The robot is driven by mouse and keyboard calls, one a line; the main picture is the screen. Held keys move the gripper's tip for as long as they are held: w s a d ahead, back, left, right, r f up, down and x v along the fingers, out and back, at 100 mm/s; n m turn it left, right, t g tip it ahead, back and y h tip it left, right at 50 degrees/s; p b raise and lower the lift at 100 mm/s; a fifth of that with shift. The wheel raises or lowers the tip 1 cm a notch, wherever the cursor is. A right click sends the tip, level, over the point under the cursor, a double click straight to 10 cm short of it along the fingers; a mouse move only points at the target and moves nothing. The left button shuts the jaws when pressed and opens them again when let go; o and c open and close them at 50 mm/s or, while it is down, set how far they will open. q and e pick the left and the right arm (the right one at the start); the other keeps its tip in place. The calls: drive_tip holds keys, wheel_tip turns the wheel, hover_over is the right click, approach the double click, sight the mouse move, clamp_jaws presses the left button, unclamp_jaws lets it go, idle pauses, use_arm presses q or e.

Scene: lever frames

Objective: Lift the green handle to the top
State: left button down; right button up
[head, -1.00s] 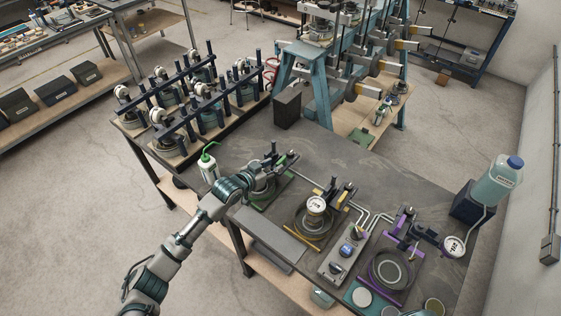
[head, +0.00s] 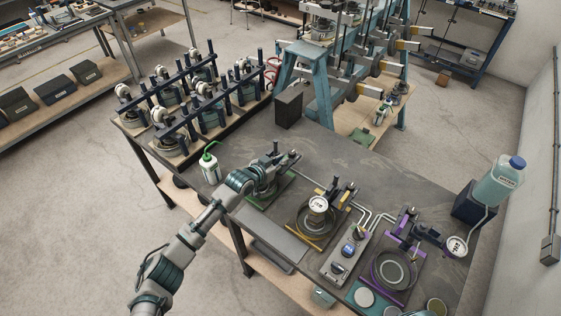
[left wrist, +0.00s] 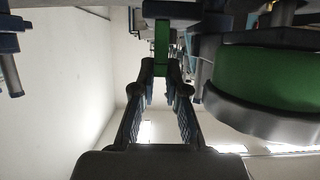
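The green handle (left wrist: 161,42) shows in the left wrist view as a narrow upright bar between the fingertips of my left gripper (left wrist: 161,68). The fingers lie close on both sides of it and look shut on it. A round green body with a grey rim (left wrist: 265,85) is at the right of that view. In the head view my left gripper (head: 270,172) reaches over the green-based lever unit (head: 262,203) at the table's left edge and hides most of the handle. My right gripper is not in view.
A yellow-based gauge unit (head: 318,205), a grey control box (head: 346,258) and a purple lever unit (head: 393,268) stand to the right. A green-spouted bottle (head: 210,168) is left of my gripper. The back middle of the dark table (head: 345,150) is bare.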

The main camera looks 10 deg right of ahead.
use_arm(q)
drive_tip(key=shift+a, duration=0.1)
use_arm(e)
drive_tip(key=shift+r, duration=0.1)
use_arm(q)
wheel_tip(320, 180, up, 6)
drive_tip(key=p, duration=0.3)
drive_tip(key=shift+w+f, duration=0.1)
drive_tip(key=shift+f, duration=0.15)
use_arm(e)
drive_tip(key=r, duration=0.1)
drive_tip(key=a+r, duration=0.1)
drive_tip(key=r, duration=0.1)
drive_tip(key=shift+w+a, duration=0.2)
use_arm(q)
drive_tip(key=c, duration=1.4)
unclamp_jaws()
drive_tip(key=shift+o, duration=1)
drive_tip(key=shift+s+a, duration=0.15)
drive_tip(key=shift+s, duration=0.05)
drive_tip(key=shift+s+a+f, duration=0.1)
drive_tip(key=shift+a, duration=0.1)
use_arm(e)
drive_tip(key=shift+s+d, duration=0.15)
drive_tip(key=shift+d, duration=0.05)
use_arm(q)
drive_tip(key=shift+a, duration=0.1)
